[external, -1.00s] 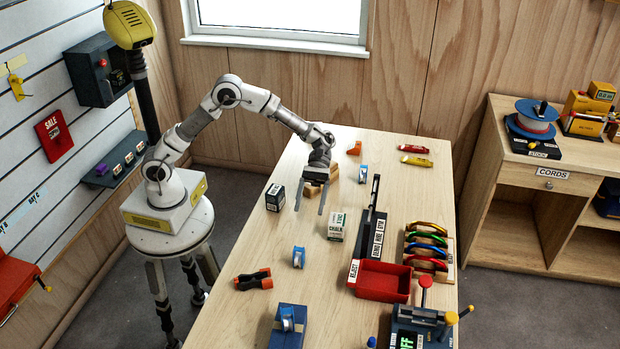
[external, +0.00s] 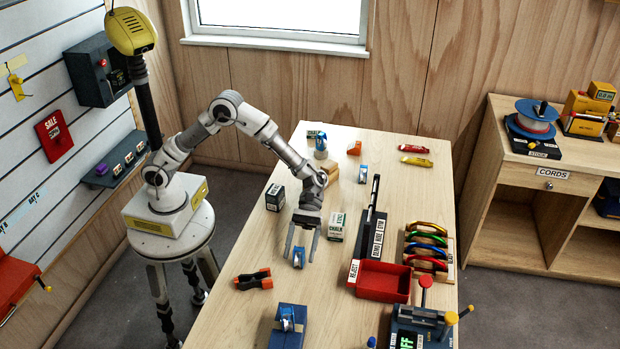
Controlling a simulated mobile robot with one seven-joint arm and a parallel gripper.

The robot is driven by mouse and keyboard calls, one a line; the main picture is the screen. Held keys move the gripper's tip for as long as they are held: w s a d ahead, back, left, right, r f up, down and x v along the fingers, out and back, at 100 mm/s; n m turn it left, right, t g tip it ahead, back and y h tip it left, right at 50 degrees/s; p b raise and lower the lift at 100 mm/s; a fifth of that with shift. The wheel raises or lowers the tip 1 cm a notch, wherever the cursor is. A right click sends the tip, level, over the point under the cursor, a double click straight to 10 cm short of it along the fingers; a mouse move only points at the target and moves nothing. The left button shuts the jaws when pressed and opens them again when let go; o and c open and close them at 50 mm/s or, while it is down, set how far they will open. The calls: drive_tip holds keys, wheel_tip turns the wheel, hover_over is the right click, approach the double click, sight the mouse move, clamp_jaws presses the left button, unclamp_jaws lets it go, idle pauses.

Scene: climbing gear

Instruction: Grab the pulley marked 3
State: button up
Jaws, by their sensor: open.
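A small blue pulley (external: 299,261) stands on the table, left of the red bin. My gripper (external: 300,256) is open over it, fingers pointing down toward the front, one tip on each side of the pulley in the picture. I cannot tell how high the tips are or whether they touch it. No number is readable on any pulley, so I cannot tell which is marked 3.
A chalk box (external: 337,227) stands close right of my gripper, a dark box (external: 275,197) to its left. The red reject bin (external: 383,283) and carabiner rack (external: 428,247) are to the right. An orange-black tool (external: 253,279) lies front left.

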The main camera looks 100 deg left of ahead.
drive_tip(key=shift+d+f, duration=0.3)
drive_tip(key=shift+d, duration=0.3)
clamp_jaws()
drive_tip(key=shift+r, duration=0.15)
